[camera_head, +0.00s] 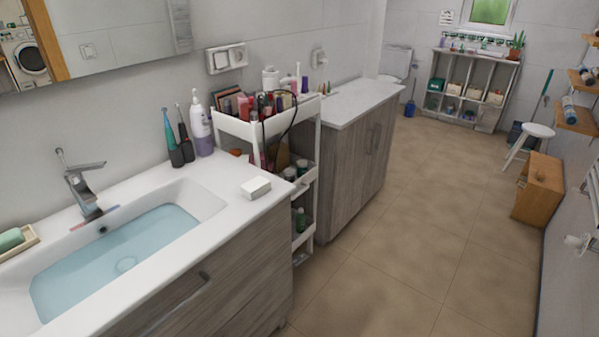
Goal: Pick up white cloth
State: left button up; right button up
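A small white folded block (255,188), which looks like the white cloth, lies on the white sink counter (222,176) near its right front corner. It is flat and nothing touches it. Neither of my grippers is in the head view, so their state and distance from the cloth are hidden.
A basin with bluish water (120,262) and a faucet (82,190) are left of the cloth. Electric toothbrushes (178,145) and a purple-white bottle (201,130) stand behind it. A crowded white cosmetics cart (235,124) stands to the right. The floor (410,220) is clear.

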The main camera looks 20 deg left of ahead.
aim_at(253, 189)
jog(key=u, duration=0.5)
jog(key=i, duration=1.2)
jog(key=u, duration=1.05)
